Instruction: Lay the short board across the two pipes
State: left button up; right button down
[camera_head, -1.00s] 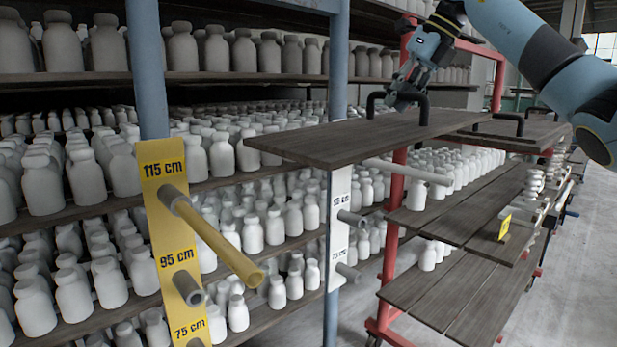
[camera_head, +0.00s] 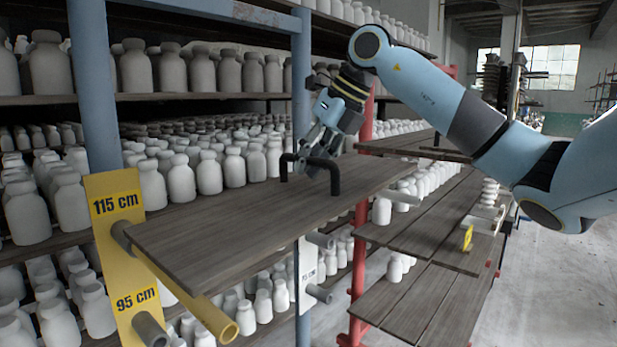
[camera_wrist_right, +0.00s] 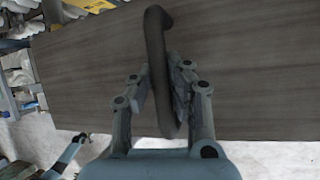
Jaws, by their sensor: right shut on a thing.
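The short board (camera_head: 240,220) is dark wood with a black bar handle (camera_head: 333,178). My right gripper (camera_head: 314,160) is shut on this handle, and the wrist view shows the handle (camera_wrist_right: 156,40) between its fingers (camera_wrist_right: 163,85), with the board (camera_wrist_right: 250,70) beyond. The board's left end lies over the yellow pipe (camera_head: 197,302), whose open tip sticks out in front. I cannot tell whether they touch. My left gripper is not in view.
A yellow plate (camera_head: 113,205) marked 115 cm and 95 cm stands at the left post, and a white marked plate (camera_head: 307,265) at the middle post. Shelves of white bottles stand behind. A red-framed rack (camera_head: 363,215) with boards is at the right. Floor at right is clear.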

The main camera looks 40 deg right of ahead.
aim_at(311, 189)
notch_tip(311, 189, down, 3)
jog(key=shift+f+p, duration=0.2)
jog(key=shift+p, duration=0.3)
jog(key=shift+f, duration=0.1)
jog(key=c, duration=1.4)
grip_release()
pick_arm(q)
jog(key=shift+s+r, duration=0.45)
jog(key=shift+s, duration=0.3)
